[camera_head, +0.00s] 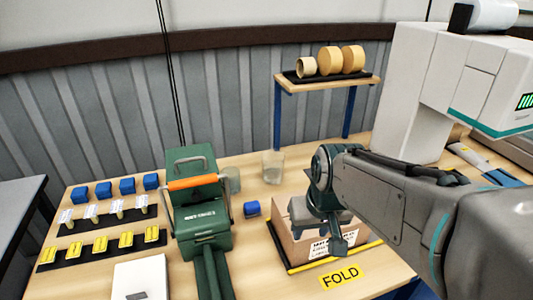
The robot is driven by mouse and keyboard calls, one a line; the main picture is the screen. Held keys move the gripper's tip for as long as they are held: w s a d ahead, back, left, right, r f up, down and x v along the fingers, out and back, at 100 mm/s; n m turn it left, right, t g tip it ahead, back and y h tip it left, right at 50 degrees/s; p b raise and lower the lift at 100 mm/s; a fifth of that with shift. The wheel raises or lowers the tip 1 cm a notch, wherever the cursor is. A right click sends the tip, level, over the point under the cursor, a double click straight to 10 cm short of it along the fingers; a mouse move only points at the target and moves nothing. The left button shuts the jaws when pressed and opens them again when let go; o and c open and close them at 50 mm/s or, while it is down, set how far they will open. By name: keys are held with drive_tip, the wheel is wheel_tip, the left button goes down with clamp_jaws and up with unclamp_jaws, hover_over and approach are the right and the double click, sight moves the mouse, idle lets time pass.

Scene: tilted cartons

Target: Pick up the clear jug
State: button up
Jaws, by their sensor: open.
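A clear, see-through container (272,167), which looks like the clear jug, stands upright on the wooden table behind the open carton. Another pale see-through vessel (233,180) is partly hidden by the green machine's right side; I cannot tell its full shape. My gripper (336,240) points down over the open cardboard carton (287,243), to the right of and nearer than the clear container, and apart from it. The gripper is open, and I see nothing held in it. My arm hides part of the table behind the carton.
A green machine (205,215) with an orange handle (193,182) stands left of the carton. A small blue block (252,208) lies between them. A raised shelf (330,86) with tape rolls stands behind. A white machine (420,90) stands at right.

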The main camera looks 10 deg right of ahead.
drive_tip(key=w+p, duration=0.2)
drive_tip(key=w, duration=1.6)
drive_tip(key=n+t+p, duration=0.1)
drive_tip(key=n+p, duration=0.1)
approach(280, 175)
drive_tip(key=x, duration=0.4)
drive_tip(key=p+x, duration=0.1)
drive_tip(key=x, duration=0.2)
drive_tip(key=shift+s+f, duration=0.15)
drive_tip(key=shift+s, duration=0.2)
drive_tip(key=shift+w+f+p, duration=0.55)
drive_tip(key=shift+w+f, duration=0.1)
drive_tip(key=shift+f, duration=0.2)
drive_tip(key=shift+w+f+p, duration=0.5)
drive_tip(key=shift+w+f, duration=0.1)
drive_tip(key=shift+f, duration=0.2)
drive_tip(key=shift+w+a+f, duration=0.1)
drive_tip(key=shift+w+f, duration=0.15)
drive_tip(key=shift+f, duration=0.4)
drive_tip(key=shift+t, duration=0.3)
clamp_jaws()
